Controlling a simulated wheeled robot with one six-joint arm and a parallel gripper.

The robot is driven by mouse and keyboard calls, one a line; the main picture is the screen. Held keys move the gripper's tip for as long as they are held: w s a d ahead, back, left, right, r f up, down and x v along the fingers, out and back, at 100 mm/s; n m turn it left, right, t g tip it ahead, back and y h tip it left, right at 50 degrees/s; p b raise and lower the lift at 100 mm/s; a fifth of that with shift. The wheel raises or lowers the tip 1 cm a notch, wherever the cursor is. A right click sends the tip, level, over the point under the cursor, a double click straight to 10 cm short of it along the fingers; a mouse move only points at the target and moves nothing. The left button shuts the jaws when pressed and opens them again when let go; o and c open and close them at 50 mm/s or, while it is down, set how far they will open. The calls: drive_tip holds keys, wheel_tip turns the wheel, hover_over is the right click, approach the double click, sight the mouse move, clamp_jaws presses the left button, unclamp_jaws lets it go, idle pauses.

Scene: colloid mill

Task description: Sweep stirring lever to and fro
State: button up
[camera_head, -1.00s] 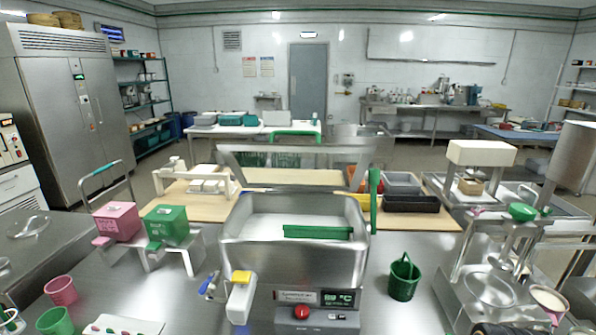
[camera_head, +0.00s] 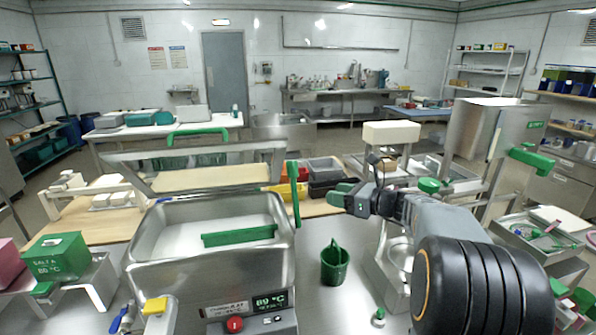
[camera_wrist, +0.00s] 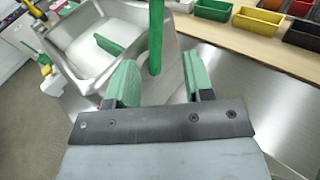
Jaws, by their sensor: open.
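An upright green lever (camera_head: 294,192) stands at the right side of a steel vat (camera_head: 210,275); I take it to be the stirring lever. A green bar (camera_head: 240,235) lies across the inside of the vat. My gripper (camera_head: 342,194) is to the right of the lever in the head view, apart from it. In the wrist view, my gripper (camera_wrist: 160,72) is open and empty, with green fingers. The lever (camera_wrist: 156,35) shows ahead, in line with the gap between the fingers, its top cut off by the frame edge.
A green bucket (camera_head: 335,266) stands on the steel table below my gripper. Coloured bins (camera_head: 325,168) sit on the wooden counter behind. A steel stand with a cream head (camera_head: 391,134) is to the right.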

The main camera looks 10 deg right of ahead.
sight(297, 170)
drive_tip(key=w+a+r+m, duration=0.1)
drive_tip(key=w+a, duration=0.2)
drive_tip(key=w+a+r+m+t+p, duration=0.1)
drive_tip(key=w+a, duration=0.2)
drive_tip(key=w, duration=0.1)
drive_tip(key=w+a+r+m+p, duration=0.1)
drive_tip(key=w+a, duration=0.1)
drive_tip(key=w, duration=0.1)
drive_tip(key=shift+w+a+y, duration=0.4)
clamp_jaws()
idle(0.4)
